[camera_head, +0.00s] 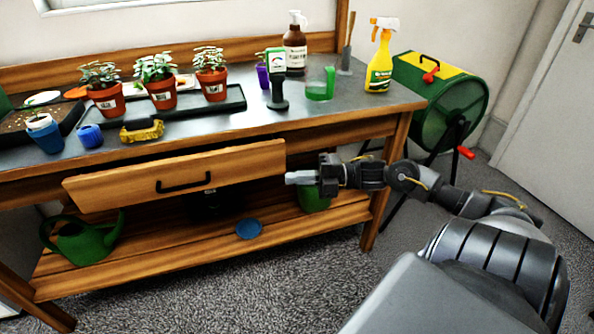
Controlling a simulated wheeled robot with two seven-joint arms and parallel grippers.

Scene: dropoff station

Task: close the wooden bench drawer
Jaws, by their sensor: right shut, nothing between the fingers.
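The wooden bench drawer (130,183) is in the left half of the head view, under the bench top. Its front stands out from the bench frame, so it is at least partly open. A black handle (183,185) is on the middle of its front. My right gripper (290,178) is shut and empty. It appears just right of the drawer front's right end, in front of the bench; whether it touches the drawer cannot be told. My left gripper is not in view.
The bench top (300,118) carries potted plants, a brown bottle (295,52) and a yellow spray bottle (380,68). A green watering can (85,240) and a blue disc (249,229) are on the lower shelf (180,256). A green drum (450,100) stands right of the bench.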

